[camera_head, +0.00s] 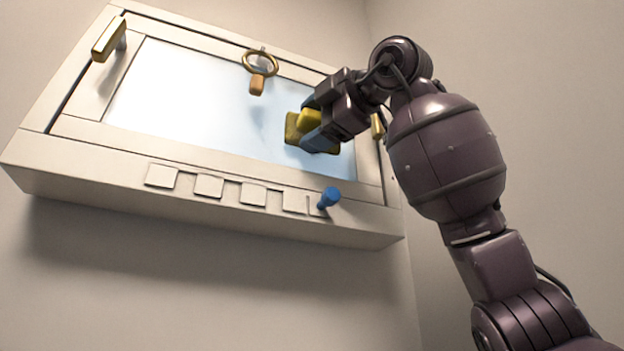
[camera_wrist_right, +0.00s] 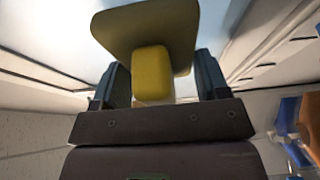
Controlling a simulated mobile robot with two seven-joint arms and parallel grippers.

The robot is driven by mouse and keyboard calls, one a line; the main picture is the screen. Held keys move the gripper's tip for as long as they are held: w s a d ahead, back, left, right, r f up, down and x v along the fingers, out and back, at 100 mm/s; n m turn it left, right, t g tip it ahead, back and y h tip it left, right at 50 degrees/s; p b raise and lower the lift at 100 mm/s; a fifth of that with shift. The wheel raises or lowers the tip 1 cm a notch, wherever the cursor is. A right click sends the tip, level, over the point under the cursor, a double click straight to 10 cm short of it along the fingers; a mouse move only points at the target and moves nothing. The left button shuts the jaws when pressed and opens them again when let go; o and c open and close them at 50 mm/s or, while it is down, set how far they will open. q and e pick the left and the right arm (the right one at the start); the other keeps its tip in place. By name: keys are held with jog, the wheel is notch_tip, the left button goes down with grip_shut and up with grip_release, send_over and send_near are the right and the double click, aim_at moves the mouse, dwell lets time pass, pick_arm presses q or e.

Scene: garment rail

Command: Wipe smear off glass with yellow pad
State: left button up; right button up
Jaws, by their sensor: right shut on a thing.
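The yellow pad (camera_head: 292,128) is at the lower right of the light-blue glass (camera_head: 190,95) in the head view, its flat face against or very near the glass. My right gripper (camera_head: 312,124) is shut on the pad's block-shaped handle. The right wrist view also shows the pad (camera_wrist_right: 145,30) with its handle between the two fingers of the gripper (camera_wrist_right: 154,82). A faint darker patch (camera_head: 262,115) shows on the glass left of the pad; I cannot tell whether it is smear or shadow. My left gripper is not in view.
A white frame (camera_head: 100,135) surrounds the glass. A gold handle (camera_head: 108,40) sits at its upper left. A gold ring (camera_head: 260,62) with an orange tag (camera_head: 257,84) hangs at the top. A blue knob (camera_head: 329,197) sticks out below, beside several square white plates (camera_head: 209,186).

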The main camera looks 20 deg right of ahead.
aim_at(308, 111)
jog(key=shift+s+r, duration=0.1)
jog(key=shift+a, duration=1.55)
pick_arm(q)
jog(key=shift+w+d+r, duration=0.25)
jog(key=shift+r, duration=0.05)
pick_arm(e)
jog(key=shift+d, duration=0.15)
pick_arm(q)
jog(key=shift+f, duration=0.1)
